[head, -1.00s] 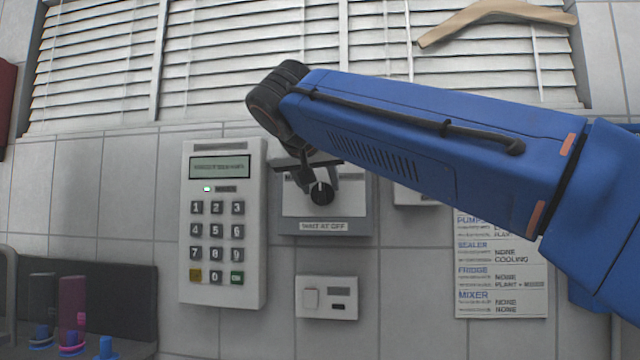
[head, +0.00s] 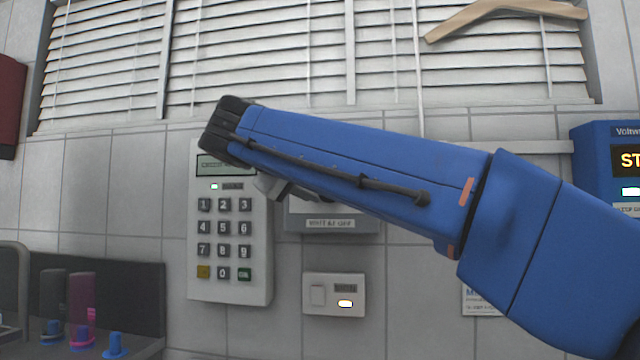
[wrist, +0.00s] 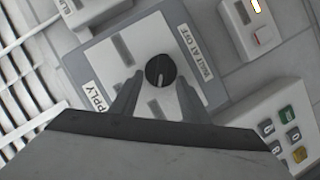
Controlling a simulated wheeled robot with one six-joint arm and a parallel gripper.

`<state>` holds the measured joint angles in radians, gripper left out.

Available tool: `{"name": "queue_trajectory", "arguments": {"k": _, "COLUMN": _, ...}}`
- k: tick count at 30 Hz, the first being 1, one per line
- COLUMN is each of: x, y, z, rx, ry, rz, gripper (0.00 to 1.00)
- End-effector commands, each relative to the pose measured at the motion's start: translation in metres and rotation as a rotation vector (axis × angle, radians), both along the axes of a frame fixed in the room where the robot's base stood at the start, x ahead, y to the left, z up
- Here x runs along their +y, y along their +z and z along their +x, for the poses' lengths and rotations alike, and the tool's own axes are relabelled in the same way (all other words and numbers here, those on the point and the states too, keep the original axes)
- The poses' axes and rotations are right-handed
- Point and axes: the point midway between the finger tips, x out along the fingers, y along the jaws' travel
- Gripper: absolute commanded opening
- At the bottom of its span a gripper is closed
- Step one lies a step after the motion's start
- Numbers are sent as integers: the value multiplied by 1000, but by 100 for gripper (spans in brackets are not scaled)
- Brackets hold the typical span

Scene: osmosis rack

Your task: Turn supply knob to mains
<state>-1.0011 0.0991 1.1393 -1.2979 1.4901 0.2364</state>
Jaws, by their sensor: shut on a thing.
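The supply knob (wrist: 159,71) is a round black dial on a grey and white wall panel (wrist: 97,58). Its white mark points down in the wrist view, towards my gripper's body. The panel has a "SUPPLY" label at one edge and "WAIT AT OFF" at the other. My gripper (wrist: 159,76) is shut on the knob, one finger on each side. In the head view my blue arm hides the knob and most of the panel; only the panel's lower part (head: 350,226) and a bit of my gripper (head: 290,190) show.
A keypad unit (head: 232,285) is on the wall left of the panel, close to my wrist, with a green lamp. A blue device (head: 590,160) is at the right. Window blinds are above.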

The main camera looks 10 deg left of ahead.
Motion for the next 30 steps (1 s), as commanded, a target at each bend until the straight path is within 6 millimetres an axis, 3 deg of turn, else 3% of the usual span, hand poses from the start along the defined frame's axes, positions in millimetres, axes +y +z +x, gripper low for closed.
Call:
{"name": "queue_trajectory", "arguments": {"k": 9, "x": 2, "y": -2, "z": 0, "rx": 8, "ry": 2, "rz": -110, "gripper": 20}}
{"name": "queue_trajectory", "arguments": {"k": 24, "x": 2, "y": -3, "z": 0, "rx": 10, "ry": 2, "rz": -129, "gripper": 20}}
{"name": "queue_trajectory", "arguments": {"k": 25, "x": 2, "y": -3, "z": 0, "rx": 10, "ry": 2, "rz": -129, "gripper": 44}}
{"name": "queue_trajectory", "arguments": {"k": 27, "x": 2, "y": -3, "z": 0, "rx": 10, "ry": 1, "rz": -128, "gripper": 61}}
{"name": "queue_trajectory", "arguments": {"k": 30, "x": 2, "y": -3, "z": 0, "rx": 10, "ry": 1, "rz": -128, "gripper": 61}}
